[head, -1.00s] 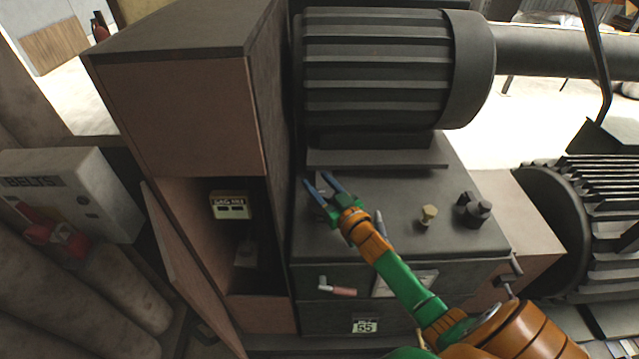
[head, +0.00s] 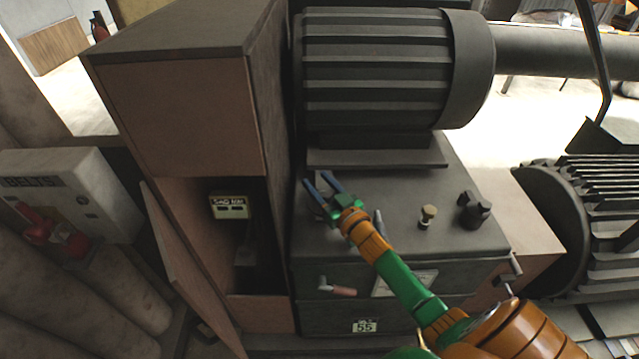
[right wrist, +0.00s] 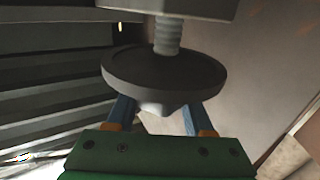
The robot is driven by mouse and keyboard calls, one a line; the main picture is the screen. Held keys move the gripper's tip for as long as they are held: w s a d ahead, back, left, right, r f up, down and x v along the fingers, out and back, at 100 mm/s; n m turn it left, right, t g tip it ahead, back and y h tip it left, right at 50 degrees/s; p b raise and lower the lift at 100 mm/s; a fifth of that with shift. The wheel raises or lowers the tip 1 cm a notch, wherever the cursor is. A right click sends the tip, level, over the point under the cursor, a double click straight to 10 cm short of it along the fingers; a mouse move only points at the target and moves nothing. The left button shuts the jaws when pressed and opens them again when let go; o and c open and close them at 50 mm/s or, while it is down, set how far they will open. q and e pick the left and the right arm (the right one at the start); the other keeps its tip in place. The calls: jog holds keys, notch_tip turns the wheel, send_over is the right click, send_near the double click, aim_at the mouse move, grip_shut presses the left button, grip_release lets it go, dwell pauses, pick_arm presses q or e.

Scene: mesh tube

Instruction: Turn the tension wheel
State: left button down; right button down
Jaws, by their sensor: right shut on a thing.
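The tension wheel (right wrist: 165,80) shows in the right wrist view as a dark, thick disc on a grey threaded screw (right wrist: 167,35). The screw runs up into a grey block (right wrist: 180,8). My right gripper (head: 318,182) reaches over the dark machine top beside the cabinet in the head view. In the right wrist view its blue fingers (right wrist: 158,118) lie on either side of the wheel and are shut on it. The wheel hides the fingertips there. I cannot make the wheel out in the head view. My left gripper is not in view.
A ribbed motor (head: 375,75) stands just behind my right gripper. An open cabinet (head: 175,120) with a small SAG display (head: 230,207) is to its left. Knobs (head: 473,210) stand on the machine top to the right. A grey box (head: 75,190) is at far left.

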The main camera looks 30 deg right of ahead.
aim_at(330, 198)
jog(key=shift+c, duration=2.3)
grip_release()
jog(key=shift+o, duration=0.8)
jog(key=shift+w, duration=0.15)
jog(key=shift+s+a, duration=0.1)
jog(key=shift+s, duration=3.45)
jog(key=shift+f, duration=0.1)
